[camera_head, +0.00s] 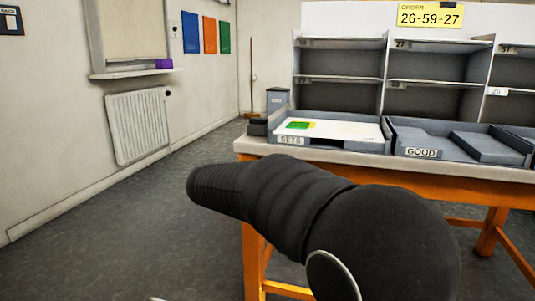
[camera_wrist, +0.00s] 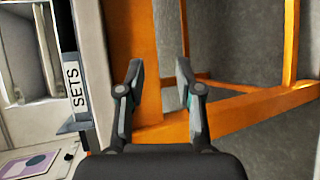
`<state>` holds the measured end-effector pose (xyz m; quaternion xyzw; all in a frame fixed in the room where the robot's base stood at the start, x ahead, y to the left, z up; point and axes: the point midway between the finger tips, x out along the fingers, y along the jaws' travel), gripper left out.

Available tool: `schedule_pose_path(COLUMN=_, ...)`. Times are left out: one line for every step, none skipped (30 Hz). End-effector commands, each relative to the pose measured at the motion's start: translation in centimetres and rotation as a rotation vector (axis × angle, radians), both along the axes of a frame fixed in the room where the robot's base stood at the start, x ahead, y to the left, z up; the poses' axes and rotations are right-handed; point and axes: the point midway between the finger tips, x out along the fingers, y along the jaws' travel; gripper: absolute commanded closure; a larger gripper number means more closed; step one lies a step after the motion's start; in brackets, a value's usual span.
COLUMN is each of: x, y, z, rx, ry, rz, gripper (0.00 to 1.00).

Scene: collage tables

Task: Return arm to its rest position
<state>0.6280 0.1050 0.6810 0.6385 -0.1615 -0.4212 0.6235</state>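My gripper (camera_wrist: 160,92) shows in the wrist view with its two fingers apart and nothing between them. Behind the fingers are the table's orange frame (camera_wrist: 245,112) and grey floor. In the head view my dark arm crosses the lower middle in front of the table (camera_head: 440,174), and the gripper itself cannot be seen there. The tray labelled SETS (camera_head: 371,143) holds a white sheet with a green and yellow piece on it. The SETS label also shows at the left of the wrist view (camera_wrist: 76,88).
A tray labelled GOOD (camera_head: 455,157) stands right of the SETS tray. Grey shelves (camera_head: 340,79) rise behind, under a yellow order sign (camera_head: 429,15). A radiator (camera_head: 138,124) is on the left wall. The floor (camera_head: 110,215) left of the table is clear.

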Motion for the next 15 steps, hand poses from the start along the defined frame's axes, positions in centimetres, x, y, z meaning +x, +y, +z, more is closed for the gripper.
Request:
schedule_pose_path(x=-1.7, y=-0.4, z=-1.8, rx=0.069, ry=0.064, rz=0.0, gripper=0.65)
schedule_pose_path(x=-2.7, y=-0.8, z=-2.8, rx=0.113, ry=0.101, rz=-0.003, gripper=0.65)
schedule_pose_path(x=-4.1, y=-1.3, z=-4.0, rx=0.175, ry=0.146, rz=-0.01, gripper=0.65)
schedule_pose_path(x=-5.3, y=-1.7, z=-4.8, rx=0.222, ry=0.176, rz=-0.019, gripper=0.65)
schedule_pose_path(x=-6.5, y=-2.1, z=-5.4, rx=0.271, ry=0.203, rz=-0.027, gripper=0.65)
schedule_pose_path(x=-8.2, y=-2.6, z=-6.1, rx=0.339, ry=0.235, rz=-0.041, gripper=0.65)
schedule_pose_path(x=-9.5, y=-3.0, z=-6.6, rx=0.39, ry=0.255, rz=-0.054, gripper=0.65)
schedule_pose_path(x=-10.8, y=-3.3, z=-6.9, rx=0.442, ry=0.272, rz=-0.066, gripper=0.65)
schedule_pose_path(x=-12.5, y=-3.8, z=-7.3, rx=0.511, ry=0.29, rz=-0.083, gripper=0.65)
schedule_pose_path(x=-13.7, y=-4.0, z=-7.6, rx=0.561, ry=0.299, rz=-0.096, gripper=0.65)
schedule_pose_path(x=-14.9, y=-4.3, z=-7.7, rx=0.609, ry=0.307, rz=-0.111, gripper=0.65)
schedule_pose_path(x=-16.4, y=-4.5, z=-7.9, rx=0.673, ry=0.313, rz=-0.128, gripper=0.65)
schedule_pose_path(x=-17.6, y=-4.8, z=-7.9, rx=0.719, ry=0.314, rz=-0.143, gripper=0.65)
schedule_pose_path(x=-18.6, y=-4.9, z=-7.9, rx=0.764, ry=0.313, rz=-0.156, gripper=0.65)
schedule_pose_path(x=-20.0, y=-5.1, z=-7.8, rx=0.823, ry=0.309, rz=-0.176, gripper=0.65)
